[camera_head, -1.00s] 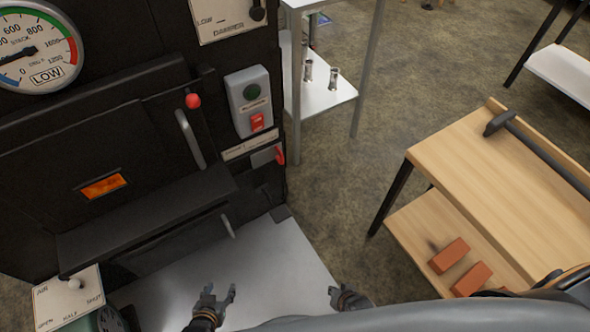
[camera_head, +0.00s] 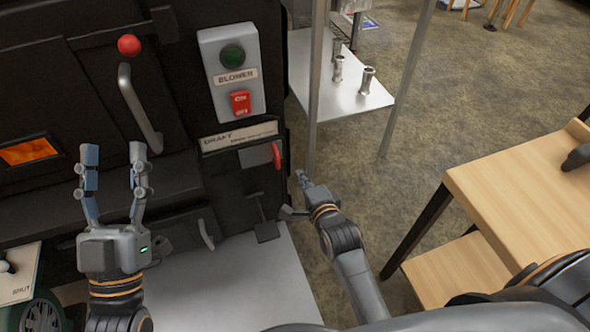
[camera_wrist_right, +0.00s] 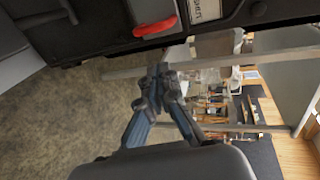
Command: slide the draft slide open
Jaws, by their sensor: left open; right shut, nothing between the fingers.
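The draft slide is a grey plate (camera_head: 252,157) with a red handle (camera_head: 276,155), under the DRAFT label (camera_head: 238,137) on the front of the black evaporator. Its red handle also shows at the top of the right wrist view (camera_wrist_right: 155,27). My right gripper (camera_head: 301,177) is shut and empty, a little below and to the right of the red handle, apart from it in the picture. In the right wrist view its fingertips (camera_wrist_right: 160,72) meet below the handle. My left gripper (camera_head: 113,158) is open and empty, fingers up, in front of the evaporator's left part.
A blower switch box (camera_head: 232,75) sits above the slide. A bar handle (camera_head: 140,108) and a red knob (camera_head: 129,45) are to its left. A metal shelf (camera_head: 350,100) with several small cylinders stands behind. A wooden bench (camera_head: 500,185) is at the right.

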